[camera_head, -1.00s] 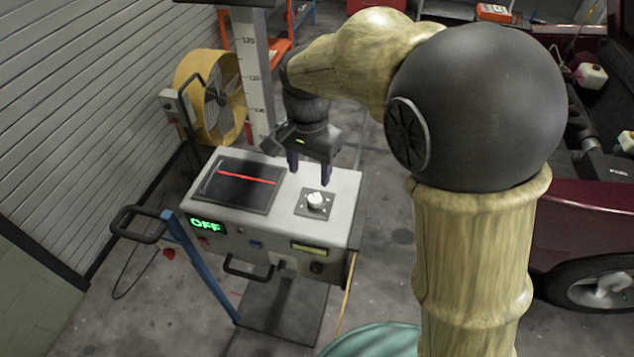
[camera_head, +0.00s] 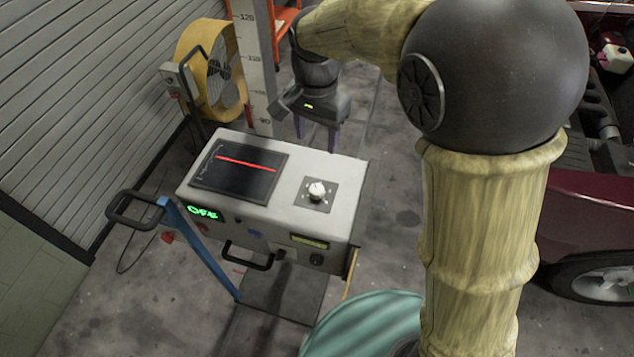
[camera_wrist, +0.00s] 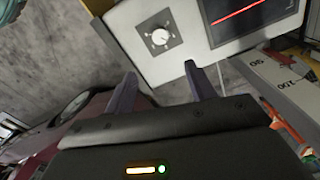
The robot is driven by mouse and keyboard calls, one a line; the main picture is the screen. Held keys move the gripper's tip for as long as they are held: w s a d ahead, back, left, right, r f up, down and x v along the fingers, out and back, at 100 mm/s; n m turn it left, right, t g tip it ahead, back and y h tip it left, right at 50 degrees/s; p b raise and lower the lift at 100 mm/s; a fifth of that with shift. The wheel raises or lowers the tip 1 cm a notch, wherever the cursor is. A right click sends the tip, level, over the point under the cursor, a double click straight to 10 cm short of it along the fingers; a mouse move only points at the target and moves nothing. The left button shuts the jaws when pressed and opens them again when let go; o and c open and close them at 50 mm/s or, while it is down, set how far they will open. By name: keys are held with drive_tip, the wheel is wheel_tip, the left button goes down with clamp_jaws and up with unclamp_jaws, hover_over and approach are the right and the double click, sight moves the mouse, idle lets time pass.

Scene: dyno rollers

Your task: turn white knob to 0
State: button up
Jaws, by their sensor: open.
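The white knob (camera_head: 317,190) sits on a grey square plate on top of the control box (camera_head: 268,217), to the right of its dark screen. In the wrist view the knob (camera_wrist: 160,36) shows beyond my fingertips, with marks around it too small to read. My gripper (camera_head: 317,138) is open and empty, past the box's far edge in the head view and apart from the knob. Its two fingers (camera_wrist: 158,78) also show in the wrist view, spread with a clear gap. A green display (camera_head: 203,212) on the box front reads OFF.
A dark screen with a red line (camera_head: 238,172) fills the box top's left part. A blue frame with a black handle (camera_head: 137,212) stands at left. A yellow fan (camera_head: 212,82) and a scale post (camera_head: 252,60) stand behind. A dark red car (camera_head: 590,225) is at right.

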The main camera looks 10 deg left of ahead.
sight(317, 188)
wheel_tip(317, 188, down, 18)
drive_tip(key=p, duration=0.4)
drive_tip(key=shift+r, duration=0.25)
drive_tip(key=shift+c, duration=0.4)
drive_tip(key=c, duration=0.9)
